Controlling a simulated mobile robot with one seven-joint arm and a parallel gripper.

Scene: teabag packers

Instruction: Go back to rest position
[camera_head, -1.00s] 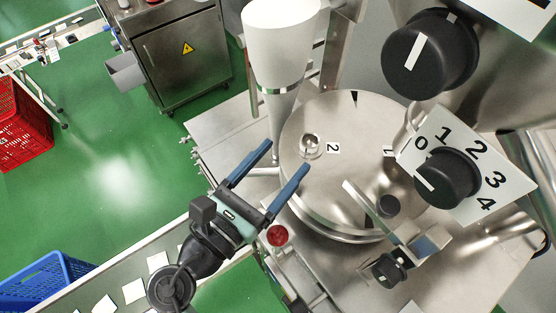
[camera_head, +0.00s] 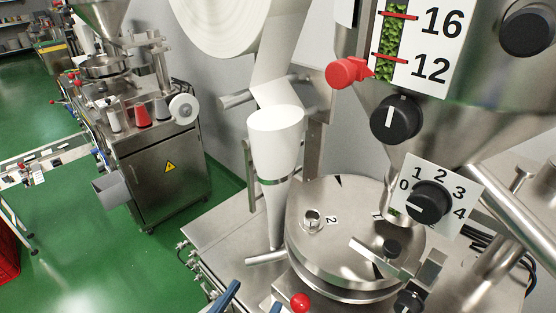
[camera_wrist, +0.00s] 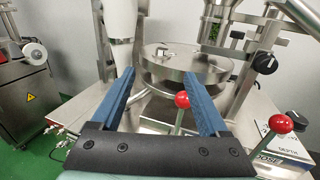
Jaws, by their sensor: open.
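My gripper (camera_wrist: 160,88) shows in the wrist view with its two blue fingers spread wide apart and nothing between them. In the head view only the blue fingertips (camera_head: 251,298) show at the bottom edge. They are in front of the packing machine, left of the red ball knob (camera_head: 300,302). The round steel turntable (camera_head: 335,255) lies beyond the fingers; it also shows in the wrist view (camera_wrist: 170,75). The rest of my arm is out of the head view.
Dials (camera_head: 431,200) and a hopper with level marks 12 and 16 (camera_head: 420,45) hang at right. Another machine (camera_head: 165,175) stands at left. Green floor is open at left.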

